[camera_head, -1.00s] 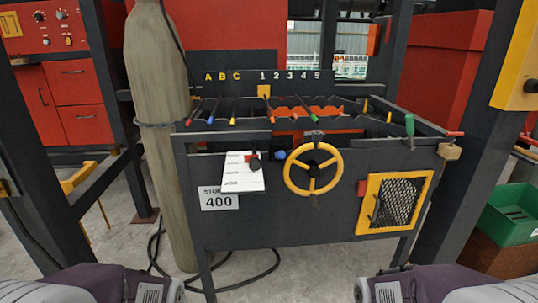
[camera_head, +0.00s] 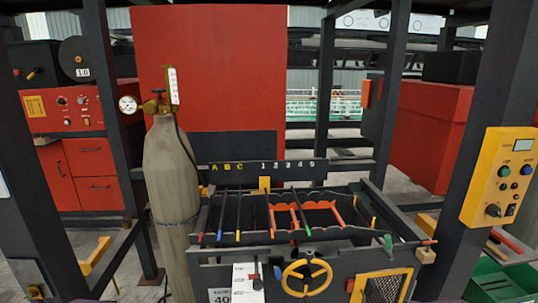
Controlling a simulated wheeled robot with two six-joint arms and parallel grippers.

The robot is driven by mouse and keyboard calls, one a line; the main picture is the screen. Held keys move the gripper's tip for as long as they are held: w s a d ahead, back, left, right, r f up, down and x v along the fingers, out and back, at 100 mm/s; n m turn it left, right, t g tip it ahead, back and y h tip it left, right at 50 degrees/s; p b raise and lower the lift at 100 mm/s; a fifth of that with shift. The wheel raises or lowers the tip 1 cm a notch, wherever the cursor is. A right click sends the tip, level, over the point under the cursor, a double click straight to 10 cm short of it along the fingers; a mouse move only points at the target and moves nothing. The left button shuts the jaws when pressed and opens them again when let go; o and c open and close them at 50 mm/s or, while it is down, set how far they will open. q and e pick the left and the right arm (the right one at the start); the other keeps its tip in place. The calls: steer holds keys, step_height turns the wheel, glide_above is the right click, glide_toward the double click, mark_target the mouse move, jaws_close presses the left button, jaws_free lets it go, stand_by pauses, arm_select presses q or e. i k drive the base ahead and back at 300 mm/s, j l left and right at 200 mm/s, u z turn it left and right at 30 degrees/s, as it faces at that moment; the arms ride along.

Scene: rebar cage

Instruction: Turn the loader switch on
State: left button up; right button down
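A yellow control box (camera_head: 498,178) is mounted on the dark post at the right. It has a small display (camera_head: 522,145), a green button (camera_head: 504,171), a blue button (camera_head: 526,170), a black rotary knob (camera_head: 493,210) and a small dark switch (camera_head: 511,210) low on its face. No label is readable, so I cannot tell which control is the loader switch, or whether it is on. Neither of my grippers is in view.
A dark rack (camera_head: 230,255) with rods and a yellow handwheel (camera_head: 307,277) stands in front. A gas cylinder (camera_head: 170,175) stands left of it. A red control panel (camera_head: 75,110) with knobs is at the far left. A green crate (camera_head: 500,283) lies below the yellow box.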

mark_target(492, 210)
steer(key=z, duration=1.65)
